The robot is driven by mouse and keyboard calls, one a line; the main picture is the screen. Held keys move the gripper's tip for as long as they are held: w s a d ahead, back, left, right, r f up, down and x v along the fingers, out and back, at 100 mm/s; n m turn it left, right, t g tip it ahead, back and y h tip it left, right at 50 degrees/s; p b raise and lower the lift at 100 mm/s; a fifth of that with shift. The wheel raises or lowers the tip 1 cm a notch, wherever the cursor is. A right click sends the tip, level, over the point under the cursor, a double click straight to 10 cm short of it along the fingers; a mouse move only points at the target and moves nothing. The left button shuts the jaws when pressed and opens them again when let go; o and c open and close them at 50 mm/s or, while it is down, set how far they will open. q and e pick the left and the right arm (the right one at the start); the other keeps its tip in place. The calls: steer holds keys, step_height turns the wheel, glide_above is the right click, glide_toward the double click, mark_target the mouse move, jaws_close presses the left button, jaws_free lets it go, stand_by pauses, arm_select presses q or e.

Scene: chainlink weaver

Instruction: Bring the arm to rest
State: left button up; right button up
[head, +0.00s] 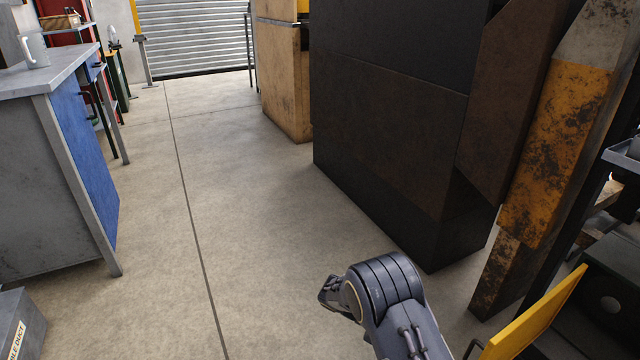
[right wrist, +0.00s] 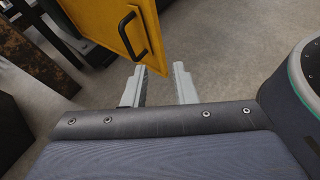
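My right arm (head: 385,295) shows in the head view at the bottom, right of centre, bent over the floor. Its gripper is not visible there. In the right wrist view my right gripper (right wrist: 160,90) has its two grey fingers apart, with bare floor showing between them and nothing held. A yellow panel (right wrist: 100,22) with a black handle (right wrist: 133,35) is close beyond the fingertips; I cannot tell whether they touch it. My left arm and left gripper are in neither view.
The yellow panel also shows in the head view (head: 540,315), right of my arm. A large dark machine (head: 390,130) stands ahead. A blue-sided workbench (head: 85,160) with a mug (head: 36,50) is at left. The concrete floor (head: 220,200) between is clear.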

steer(key=s+d+r+m+t+y+p, duration=0.1)
steer(key=s+d+r+m+y, duration=0.1)
steer(key=s+r+m+y, duration=0.35)
steer(key=s+d+r+m+t+y, duration=0.1)
steer(key=s+d+r+m+y, duration=0.15)
steer(key=s+r+y, duration=0.65)
steer(key=s+a+r+m+t+y+p, duration=0.1)
steer(key=s+a+r+m+t, duration=0.15)
steer(key=s+r+t, duration=0.2)
steer(key=s+a+r+m+t+y, duration=0.1)
steer(key=s+a+r+m+t, duration=0.1)
steer(key=s+r+m+t, duration=0.25)
step_height(320, 180, up, 38)
steer(key=p, duration=3.8)
steer(key=shift+s+a+f+n+g, duration=0.25)
steer(key=shift+s+n+g, duration=0.05)
steer(key=shift+w, duration=0.1)
